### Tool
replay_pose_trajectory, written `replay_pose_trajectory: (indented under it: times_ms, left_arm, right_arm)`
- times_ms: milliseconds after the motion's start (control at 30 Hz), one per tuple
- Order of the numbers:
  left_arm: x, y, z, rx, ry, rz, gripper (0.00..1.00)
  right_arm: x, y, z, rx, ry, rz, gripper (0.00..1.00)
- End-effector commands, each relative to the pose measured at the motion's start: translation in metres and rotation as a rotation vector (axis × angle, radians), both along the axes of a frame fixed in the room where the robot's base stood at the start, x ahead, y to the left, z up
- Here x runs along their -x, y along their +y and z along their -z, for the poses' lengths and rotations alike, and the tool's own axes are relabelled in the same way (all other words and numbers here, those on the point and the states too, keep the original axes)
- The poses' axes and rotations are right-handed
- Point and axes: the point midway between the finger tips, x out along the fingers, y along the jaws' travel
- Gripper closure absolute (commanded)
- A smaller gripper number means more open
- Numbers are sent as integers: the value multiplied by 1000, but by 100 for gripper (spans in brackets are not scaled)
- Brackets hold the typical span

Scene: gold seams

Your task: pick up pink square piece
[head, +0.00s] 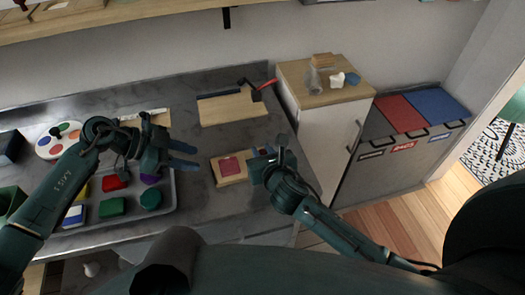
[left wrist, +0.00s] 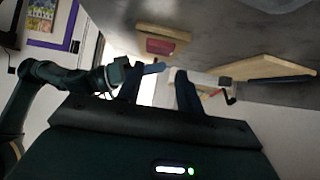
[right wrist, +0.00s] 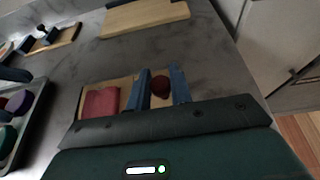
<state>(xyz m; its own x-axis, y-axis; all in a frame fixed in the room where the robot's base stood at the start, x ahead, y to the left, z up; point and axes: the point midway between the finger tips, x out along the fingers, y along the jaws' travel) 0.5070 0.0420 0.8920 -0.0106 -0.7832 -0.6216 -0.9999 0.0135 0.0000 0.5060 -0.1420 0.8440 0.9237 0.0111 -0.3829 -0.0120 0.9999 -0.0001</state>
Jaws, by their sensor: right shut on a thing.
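The pink square piece (head: 231,167) lies on a small wooden board (head: 221,181) on the grey counter. It also shows in the right wrist view (right wrist: 101,102), left of the fingers, and in the left wrist view (left wrist: 160,46). My right gripper (head: 263,158) is at the right end of the board. Its blue fingers are closed around a dark red rounded piece (right wrist: 160,86), beside the pink square and apart from it. My left gripper (head: 182,155) is open and empty above the counter, left of the board.
A grey tray (head: 172,196) with several coloured pieces lies below my left gripper. A larger wooden board (head: 233,108) lies behind, with a red-handled tool (head: 262,86). A white cabinet (head: 328,130) stands right of the counter. A round palette (head: 58,140) is at left.

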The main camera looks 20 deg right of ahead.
Motion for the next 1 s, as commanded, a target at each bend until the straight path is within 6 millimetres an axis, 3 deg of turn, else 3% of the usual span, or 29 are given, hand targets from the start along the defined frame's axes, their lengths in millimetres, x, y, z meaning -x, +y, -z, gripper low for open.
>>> replay_pose_trajectory:
  times_ms: [300,467,567,700,900,1000]
  left_arm:
    - [0,0,0,0,0,0,63]
    - [1,-13,-4,-30,-53,82,50]
    - [5,-37,-11,-108,-171,270,42]
    - [10,-71,-25,-285,-398,664,30]
    - [7,-91,-51,-551,-628,1171,29]
    - [4,-93,-62,-643,-677,1328,29]
  right_arm:
    - [0,0,0,0,-1,0,92]
    - [0,0,0,0,-1,0,92]
    - [0,0,0,0,-1,0,92]
    - [0,0,0,0,-1,0,92]
    - [0,0,0,0,-1,0,92]
    - [0,0,0,0,-1,0,92]
